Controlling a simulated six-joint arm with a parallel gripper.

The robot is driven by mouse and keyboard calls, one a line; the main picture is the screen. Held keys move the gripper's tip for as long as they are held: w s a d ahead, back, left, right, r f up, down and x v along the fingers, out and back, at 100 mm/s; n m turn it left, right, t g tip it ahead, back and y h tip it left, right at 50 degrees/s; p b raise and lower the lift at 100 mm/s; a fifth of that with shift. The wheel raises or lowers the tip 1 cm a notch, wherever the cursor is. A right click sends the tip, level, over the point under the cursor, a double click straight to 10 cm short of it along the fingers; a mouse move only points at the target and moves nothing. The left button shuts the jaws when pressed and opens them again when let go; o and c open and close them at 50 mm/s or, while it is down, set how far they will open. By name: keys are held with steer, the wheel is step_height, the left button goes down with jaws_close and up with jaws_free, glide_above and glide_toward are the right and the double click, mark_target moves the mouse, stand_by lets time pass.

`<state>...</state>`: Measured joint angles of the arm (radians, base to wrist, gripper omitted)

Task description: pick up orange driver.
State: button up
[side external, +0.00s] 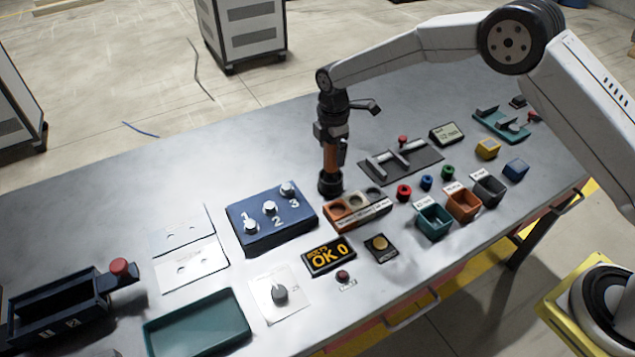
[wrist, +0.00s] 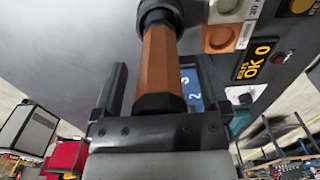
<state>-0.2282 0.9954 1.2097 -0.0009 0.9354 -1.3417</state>
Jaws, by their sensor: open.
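The orange driver (side external: 330,158) stands upright on the bench with a dark lower end at the bench top. It also shows in the wrist view (wrist: 158,62), with an orange handle and dark ends. My gripper (side external: 334,142) is above and around its upper part, pointing down. In the wrist view my gripper (wrist: 162,88) is open, with one finger on each side of the handle. A gap shows between the left finger and the handle; contact on the right side is hard to tell.
A rack with round holes (side external: 355,207) stands right beside the driver's foot. The blue 1-2-3 box (side external: 250,232) is to its left, and a dark fixture plate (side external: 400,160) to its right. Small coloured bins (side external: 434,221) stand further right. The bench behind the driver is clear.

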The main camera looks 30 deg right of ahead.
jaws_close()
steer(key=shift+r, duration=0.15)
steer(key=shift+r, duration=0.6)
steer(key=s+d+r, duration=0.2)
steer(key=s+r, duration=0.9)
steer(key=s, duration=0.2)
steer(key=shift+s+d+r, duration=0.3)
steer(key=shift+s+d, duration=0.05)
steer(key=shift+w+a, duration=0.1)
stand_by(0.4)
